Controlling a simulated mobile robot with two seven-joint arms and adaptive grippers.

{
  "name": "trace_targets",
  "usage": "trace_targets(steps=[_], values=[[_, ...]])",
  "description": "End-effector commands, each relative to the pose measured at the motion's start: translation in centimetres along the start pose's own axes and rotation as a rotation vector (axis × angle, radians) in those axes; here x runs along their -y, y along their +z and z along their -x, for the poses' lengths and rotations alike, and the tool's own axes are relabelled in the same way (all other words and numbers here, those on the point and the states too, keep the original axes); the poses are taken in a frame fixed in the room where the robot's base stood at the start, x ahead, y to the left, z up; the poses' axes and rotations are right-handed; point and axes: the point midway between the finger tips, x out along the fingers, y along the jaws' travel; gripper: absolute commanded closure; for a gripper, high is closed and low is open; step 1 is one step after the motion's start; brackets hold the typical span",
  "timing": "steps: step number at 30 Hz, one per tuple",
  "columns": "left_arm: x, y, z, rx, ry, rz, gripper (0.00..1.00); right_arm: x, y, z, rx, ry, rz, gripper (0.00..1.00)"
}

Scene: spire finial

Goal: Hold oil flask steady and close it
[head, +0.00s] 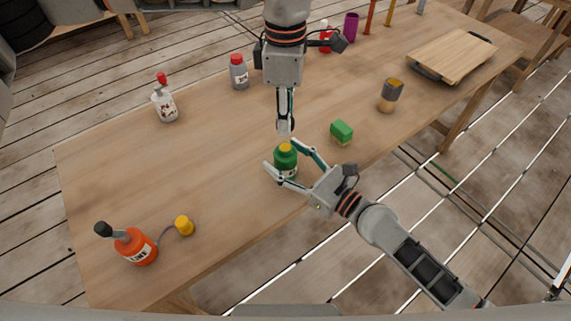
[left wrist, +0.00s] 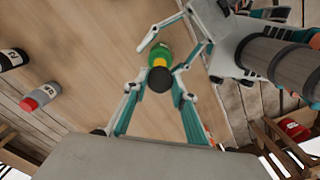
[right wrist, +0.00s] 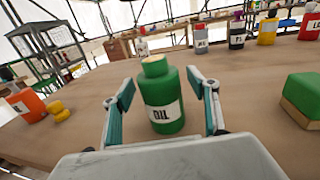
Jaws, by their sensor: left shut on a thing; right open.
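The green oil flask (head: 286,164) stands upright near the table's front edge, its label reading OIL in the right wrist view (right wrist: 163,105). Its top shows yellow in the head view, and no cap sits on it. My right gripper (head: 284,173) is open, with one finger on each side of the flask; I cannot tell whether they touch it. My left gripper (head: 285,128) points down above and behind the flask, shut on a dark round cap (left wrist: 159,80). In the left wrist view the cap covers part of the flask (left wrist: 160,54). The cap appears apart from the flask's neck.
An orange bottle (head: 136,247) with a yellow piece (head: 184,225) is at the front left. Bottles and a wooden board (head: 453,56) stand farther back.

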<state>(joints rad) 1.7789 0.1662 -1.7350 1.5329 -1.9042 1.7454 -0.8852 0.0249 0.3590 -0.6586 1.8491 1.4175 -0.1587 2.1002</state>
Motion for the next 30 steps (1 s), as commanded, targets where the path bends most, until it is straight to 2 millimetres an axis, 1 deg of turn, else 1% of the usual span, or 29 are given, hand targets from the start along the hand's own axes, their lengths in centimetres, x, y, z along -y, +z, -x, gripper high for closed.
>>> trace_targets(steps=[3,5,6,8,9,10,13,16,25,27,30], values=[[0.0,0.0,0.0,0.000,0.000,0.000,0.82,0.0,0.0,0.0,0.000,0.000,0.000,0.41],[0.0,0.0,0.0,0.000,0.000,0.000,0.82,0.0,0.0,0.0,0.000,0.000,0.000,0.56],[0.0,0.0,0.0,0.000,0.000,0.000,0.82,0.0,0.0,0.0,0.000,0.000,0.000,0.67],[0.0,0.0,0.0,0.000,0.000,0.000,0.82,0.0,0.0,0.0,0.000,0.000,0.000,0.82],[0.0,0.0,0.0,0.000,0.000,0.000,0.82,0.0,0.0,0.0,0.000,0.000,0.000,0.93],[0.0,0.0,0.0,0.000,0.000,0.000,0.82,0.0,0.0,0.0,0.000,0.000,0.000,1.00],[0.0,0.0,-0.1,0.000,0.000,0.000,0.82,0.0,0.0,0.0,0.000,0.000,0.000,1.00],[0.0,0.0,-0.8,-0.001,-0.001,0.000,0.82,0.0,0.0,0.0,0.000,0.000,0.000,1.00],[0.0,0.1,-4.7,-0.001,-0.003,0.000,0.82,0.0,0.0,0.0,0.000,0.000,0.000,1.00],[0.0,0.1,-5.0,0.000,-0.001,0.000,0.82,0.0,0.0,0.0,0.000,0.000,0.000,1.00],[0.0,0.1,-5.0,0.000,0.000,0.000,0.82,0.0,0.0,0.0,0.000,0.000,0.000,1.00]])
